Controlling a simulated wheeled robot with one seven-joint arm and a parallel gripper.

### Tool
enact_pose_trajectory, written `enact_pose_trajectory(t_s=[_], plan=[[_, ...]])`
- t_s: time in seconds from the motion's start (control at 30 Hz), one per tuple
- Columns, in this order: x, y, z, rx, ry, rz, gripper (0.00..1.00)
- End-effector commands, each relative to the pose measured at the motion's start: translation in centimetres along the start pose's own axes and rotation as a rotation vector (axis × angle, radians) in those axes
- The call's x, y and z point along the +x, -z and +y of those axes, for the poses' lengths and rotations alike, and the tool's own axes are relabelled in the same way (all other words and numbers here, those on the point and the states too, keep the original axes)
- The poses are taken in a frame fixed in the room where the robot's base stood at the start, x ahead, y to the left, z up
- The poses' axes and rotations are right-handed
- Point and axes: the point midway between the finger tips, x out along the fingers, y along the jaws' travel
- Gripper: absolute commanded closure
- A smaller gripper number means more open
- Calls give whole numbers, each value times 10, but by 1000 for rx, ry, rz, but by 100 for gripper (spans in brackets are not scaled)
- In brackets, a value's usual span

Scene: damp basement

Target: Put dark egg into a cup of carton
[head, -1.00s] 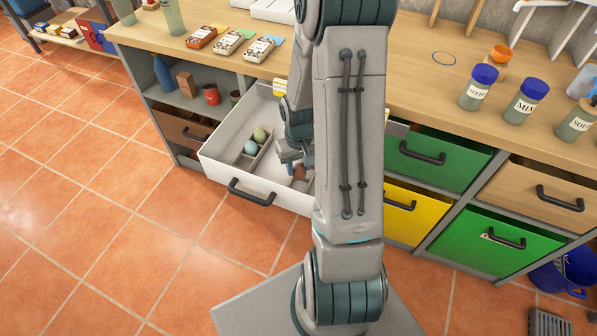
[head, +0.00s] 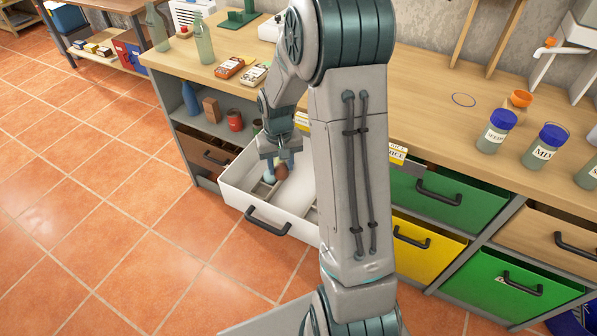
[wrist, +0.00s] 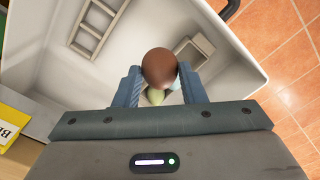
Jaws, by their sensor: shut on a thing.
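The dark egg (wrist: 159,66) is reddish brown and sits between the two fingers of my gripper (wrist: 158,80), which is shut on it. In the head view my gripper (head: 280,166) points down into the open white drawer (head: 275,216), with the dark egg (head: 282,173) at its fingertips. A green egg (wrist: 155,97) and a pale blue egg (wrist: 175,85) show below the held egg in the wrist view, partly hidden by it. A divided carton with empty cups (wrist: 98,27) shows at the upper left. Another small compartment (wrist: 193,50) shows beside the held egg.
The drawer's walls surround my gripper. A yellow box (wrist: 12,125) stands at the left in the wrist view. The wooden worktop (head: 430,105) lies above, with labelled jars (head: 496,132) and small packets (head: 229,67). Tiled floor (head: 110,200) is clear in front.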

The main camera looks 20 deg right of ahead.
Motion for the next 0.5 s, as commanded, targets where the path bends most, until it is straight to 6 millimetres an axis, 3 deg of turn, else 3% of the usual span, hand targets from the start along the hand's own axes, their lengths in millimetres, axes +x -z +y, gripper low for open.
enact_pose_trajectory(t_s=[0.2,0.5], plan=[[23,28,-29,-3,0,-1,71],[42,49,-52,0,0,-1,71]])
